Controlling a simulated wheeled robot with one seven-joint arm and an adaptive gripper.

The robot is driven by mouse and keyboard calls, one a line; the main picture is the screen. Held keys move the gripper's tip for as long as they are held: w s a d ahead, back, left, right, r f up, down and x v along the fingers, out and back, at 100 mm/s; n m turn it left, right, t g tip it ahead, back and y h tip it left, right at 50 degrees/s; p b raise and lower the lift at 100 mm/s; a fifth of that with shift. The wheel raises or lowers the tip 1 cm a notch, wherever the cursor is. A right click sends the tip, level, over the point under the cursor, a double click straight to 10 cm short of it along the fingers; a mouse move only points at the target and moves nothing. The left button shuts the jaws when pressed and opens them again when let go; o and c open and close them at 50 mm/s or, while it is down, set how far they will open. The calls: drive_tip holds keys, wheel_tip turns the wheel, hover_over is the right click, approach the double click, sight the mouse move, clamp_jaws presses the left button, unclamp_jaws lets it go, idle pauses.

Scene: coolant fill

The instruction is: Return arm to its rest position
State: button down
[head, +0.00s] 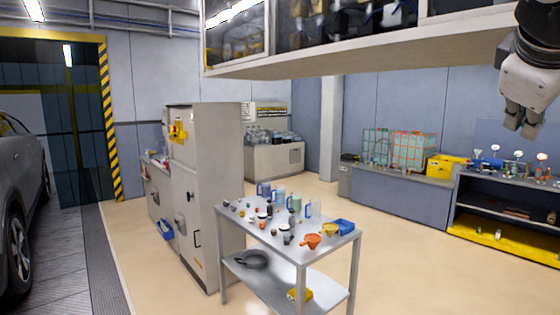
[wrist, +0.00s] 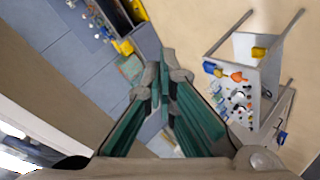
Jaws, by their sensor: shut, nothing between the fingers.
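My gripper (head: 522,122) hangs at the upper right of the head view, high above the floor and apart from everything. Its fingers point down and are shut, with nothing between them. In the wrist view the gripper (wrist: 163,62) shows its dark green finger pads, with the tips close together. My wrist fills the top right corner of the head view. The rest of my arm is out of sight.
A metal cart (head: 258,222) holding jugs, funnels and caps stands at front centre, beside a tall grey cabinet (head: 208,190). An overhead cabinet (head: 340,62) spans the top. A low shelf (head: 505,205) stands right. A car (head: 22,190) is left. Open floor lies right of the cart.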

drive_tip(key=s+a+f+m+g+y, duration=0.1)
drive_tip(key=s+a+f+y, duration=0.1)
drive_tip(key=a+f, duration=0.3)
drive_tip(key=s+a+f+m+g+y, duration=0.1)
drive_tip(key=s+a+f+y, duration=0.2)
drive_tip(key=f, duration=0.9)
drive_tip(key=s+a+f+m+y, duration=0.1)
drive_tip(key=s+a+f+y, duration=0.1)
drive_tip(key=s+a+f, duration=0.3)
wheel_tip(320, 180, down, 4)
drive_tip(key=a, duration=0.2)
drive_tip(key=shift+s+a+r+g, duration=0.2)
drive_tip(key=shift+s+a+g, duration=0.1)
drive_tip(key=shift+g, duration=0.1)
drive_tip(key=shift+d, duration=0.15)
